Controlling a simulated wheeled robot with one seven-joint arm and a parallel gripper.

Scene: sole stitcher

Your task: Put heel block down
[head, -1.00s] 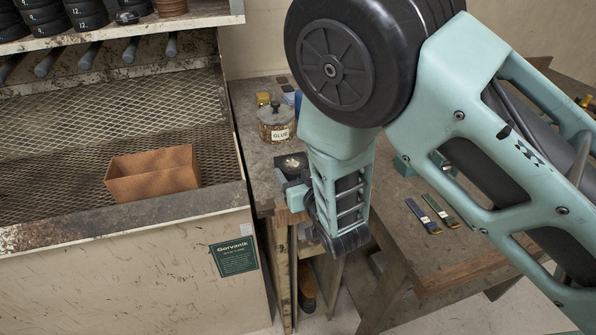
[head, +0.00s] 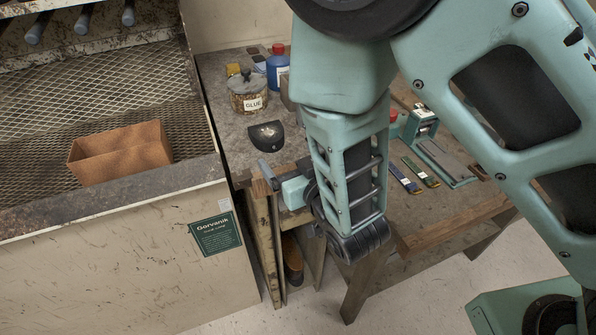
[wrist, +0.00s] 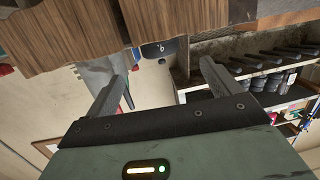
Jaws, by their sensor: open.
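The heel block (head: 266,135) is a dark, D-shaped piece with a small light mark on its face. It rests on the worn bench top (head: 225,120), near the bench's front edge, in front of the glue jar. My gripper (head: 266,172) is just off that front edge, open and empty, with a gap between it and the block. In the wrist view my open fingers (wrist: 168,62) point towards the heel block (wrist: 160,49), which shows dark with a number beyond the fingertips. My arm hides part of the bench to the right.
A glue jar (head: 248,93) and a blue bottle with a red cap (head: 278,67) stand behind the block. An orange-brown open box (head: 120,158) sits on the mesh of the cabinet at left. A wooden table (head: 440,215) with tools stands at right.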

